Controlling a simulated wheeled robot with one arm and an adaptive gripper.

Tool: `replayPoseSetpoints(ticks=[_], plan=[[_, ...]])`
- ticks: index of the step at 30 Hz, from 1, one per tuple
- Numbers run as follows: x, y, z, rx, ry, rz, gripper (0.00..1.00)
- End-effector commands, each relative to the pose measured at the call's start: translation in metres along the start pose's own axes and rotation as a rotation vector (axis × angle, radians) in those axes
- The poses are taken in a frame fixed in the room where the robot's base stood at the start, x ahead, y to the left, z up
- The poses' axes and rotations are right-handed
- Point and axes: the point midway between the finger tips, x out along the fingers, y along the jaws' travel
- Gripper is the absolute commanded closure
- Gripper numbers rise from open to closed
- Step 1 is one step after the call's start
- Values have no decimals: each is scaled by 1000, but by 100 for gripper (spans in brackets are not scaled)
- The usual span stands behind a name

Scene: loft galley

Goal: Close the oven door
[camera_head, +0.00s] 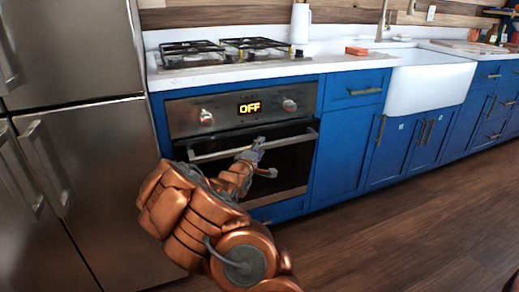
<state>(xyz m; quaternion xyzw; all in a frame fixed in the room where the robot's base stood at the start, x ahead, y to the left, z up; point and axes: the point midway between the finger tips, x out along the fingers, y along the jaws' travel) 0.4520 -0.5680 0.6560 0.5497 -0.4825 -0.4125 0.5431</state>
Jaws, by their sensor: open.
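The oven (240,108) is set in the blue cabinets, with a steel control panel, two knobs and a display reading OFF. Its dark door (296,165) is below the panel, with a pale bar handle (212,154) across its top. The door looks nearly upright. A dark band shows between panel and handle, but I cannot tell whether the door is slightly ajar. My gripper (264,158) is open, in front of the door by the middle of the handle. I cannot tell whether it touches. My copper-coloured arm hides the door's lower left part.
A steel fridge (75,70) stands close on the left. A gas cooktop (228,50) is above the oven. Blue cabinets (350,140) and a white sink (430,82) continue to the right. The wooden floor (400,235) is clear at the right.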

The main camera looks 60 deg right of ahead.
Motion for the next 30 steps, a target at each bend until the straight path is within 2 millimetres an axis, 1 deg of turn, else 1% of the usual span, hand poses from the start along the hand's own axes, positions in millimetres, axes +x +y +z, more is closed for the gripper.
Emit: replayPoseSetpoints(ticks=[10, 11, 24, 25, 30], plan=[[2, 0, -1, 0, 1, 0, 50], [2, 0, -1, 0, 1, 0, 52], [2, 0, -1, 0, 2, -1, 98], [2, 0, -1, 0, 2, -1, 100], [2, 0, -1, 0, 2, -1, 100]])
